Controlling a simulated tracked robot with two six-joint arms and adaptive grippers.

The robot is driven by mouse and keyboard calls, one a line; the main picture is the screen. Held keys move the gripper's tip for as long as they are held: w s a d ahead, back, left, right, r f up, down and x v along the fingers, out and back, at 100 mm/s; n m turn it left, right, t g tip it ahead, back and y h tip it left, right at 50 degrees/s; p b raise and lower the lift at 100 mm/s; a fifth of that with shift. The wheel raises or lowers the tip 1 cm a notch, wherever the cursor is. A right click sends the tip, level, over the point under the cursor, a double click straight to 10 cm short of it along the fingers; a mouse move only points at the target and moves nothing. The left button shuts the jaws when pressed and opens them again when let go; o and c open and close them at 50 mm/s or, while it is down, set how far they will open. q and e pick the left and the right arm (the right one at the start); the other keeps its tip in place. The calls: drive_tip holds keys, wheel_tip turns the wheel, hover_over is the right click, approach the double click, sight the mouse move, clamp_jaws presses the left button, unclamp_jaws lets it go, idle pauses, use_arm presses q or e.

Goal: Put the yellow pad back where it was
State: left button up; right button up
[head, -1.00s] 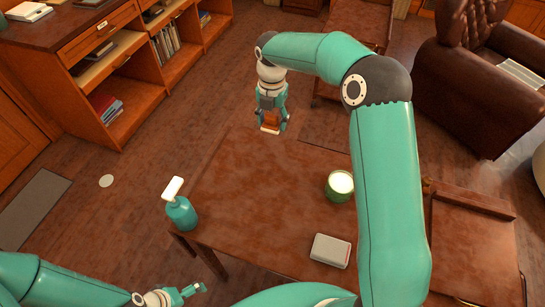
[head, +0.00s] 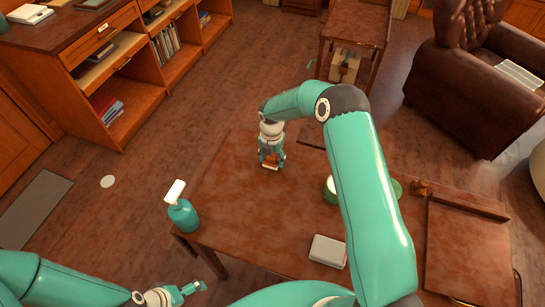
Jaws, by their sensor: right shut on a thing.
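My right gripper (head: 270,163) is shut on a small orange-yellow block-like thing (head: 270,158) with a pale lower edge, which seems to be the yellow pad. The gripper points down over the far left part of the brown table (head: 240,205). I cannot tell whether the pad touches the tabletop. My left gripper (head: 192,290) is low at the left, off the table's near left corner. Its fingers look apart and empty.
A white-grey box (head: 328,251) lies near the front. A green cup (head: 330,188) is partly behind my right arm. A raised-edged tray (head: 465,250) is at the right. The table's middle left is clear.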

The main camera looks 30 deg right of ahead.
drive_tip(key=shift+f, duration=0.15)
drive_tip(key=o, duration=1)
drive_tip(key=shift+r, duration=0.4)
wheel_tip(320, 180, up, 11)
drive_tip(key=shift+r+b, duration=0.2)
drive_tip(key=shift+b, duration=1.05)
